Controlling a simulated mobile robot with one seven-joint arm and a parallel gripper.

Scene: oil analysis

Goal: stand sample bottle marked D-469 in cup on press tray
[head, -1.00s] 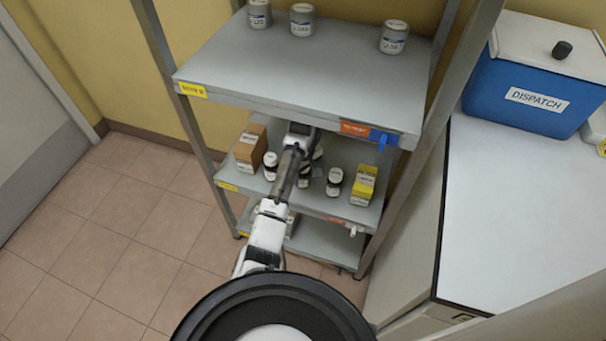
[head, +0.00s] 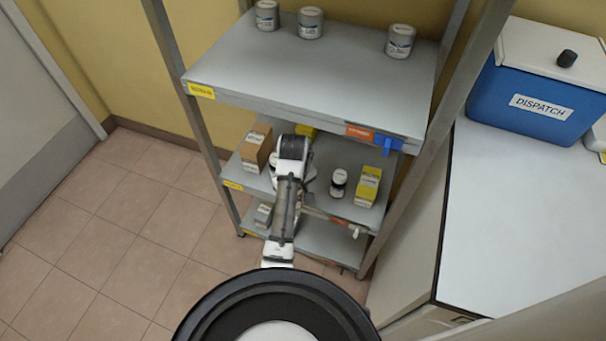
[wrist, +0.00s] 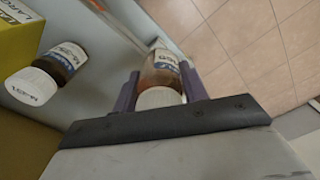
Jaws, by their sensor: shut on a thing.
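My gripper (wrist: 160,92) is shut on a small brown bottle (wrist: 161,73) with a white cap and a blue and white label. The label is only partly legible, so I cannot confirm it reads D-469. In the head view my arm reaches to the middle shelf, and my wrist hides the gripper and the held bottle. The cup and the press tray are not in view.
Another brown bottle (head: 338,183) stands on the middle shelf (head: 352,212) beside a yellow box (head: 367,186). A brown carton (head: 256,147) stands left of my arm. A blue dispatch box (head: 520,95) sits on the right counter (head: 510,210).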

